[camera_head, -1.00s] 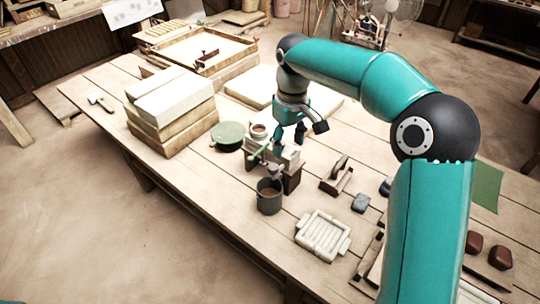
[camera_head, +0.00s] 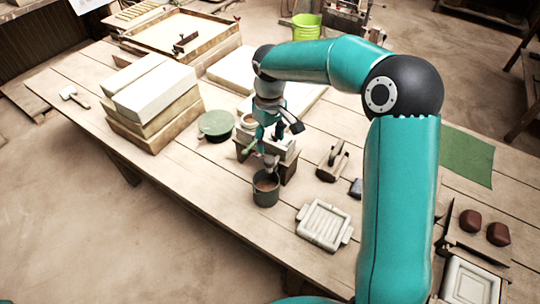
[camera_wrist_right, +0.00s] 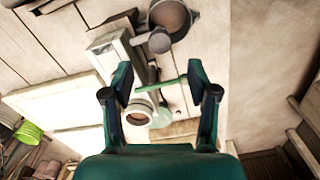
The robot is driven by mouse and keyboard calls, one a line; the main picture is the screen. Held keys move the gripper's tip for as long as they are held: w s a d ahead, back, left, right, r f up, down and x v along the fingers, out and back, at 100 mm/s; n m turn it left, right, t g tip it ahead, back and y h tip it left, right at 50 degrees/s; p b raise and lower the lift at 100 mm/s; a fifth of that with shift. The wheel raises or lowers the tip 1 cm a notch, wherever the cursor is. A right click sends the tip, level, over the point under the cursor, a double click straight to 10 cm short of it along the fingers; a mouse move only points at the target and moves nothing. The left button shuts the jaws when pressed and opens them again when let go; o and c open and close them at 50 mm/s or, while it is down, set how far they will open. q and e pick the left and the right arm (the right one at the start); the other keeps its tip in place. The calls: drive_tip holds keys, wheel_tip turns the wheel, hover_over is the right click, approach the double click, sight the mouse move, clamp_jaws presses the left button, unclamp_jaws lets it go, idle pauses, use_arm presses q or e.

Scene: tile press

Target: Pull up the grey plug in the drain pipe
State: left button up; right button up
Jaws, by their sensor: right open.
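A small press-like device (camera_head: 279,147) with a pale grey block stands near the front edge of the table, behind a dark bucket (camera_head: 265,194). A light grey pipe piece (camera_head: 270,161) with a rounded end hangs over the bucket; I take it for the drain pipe and its plug, but cannot separate the two. The rounded grey end (camera_wrist_right: 159,41) shows in the right wrist view, beside the bucket (camera_wrist_right: 170,16). My right gripper (camera_head: 267,137) is open just above the device; in its wrist view (camera_wrist_right: 160,80) a green bar (camera_wrist_right: 171,82) crosses between the fingers, apparently beyond them. My left gripper is not in view.
A grey-rimmed cup (camera_head: 249,121) and a green round lid (camera_head: 215,124) lie left of the device. Stacked slabs (camera_head: 156,100) stand farther left. A wooden-handled tool (camera_head: 333,161) and a pale ribbed tray (camera_head: 324,225) lie to the right.

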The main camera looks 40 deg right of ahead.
sight(270, 160)
wheel_tip(270, 160, down, 8)
drive_tip(key=shift+s+r+p, duration=0.1)
drive_tip(key=shift+p, duration=0.3)
clamp_jaws()
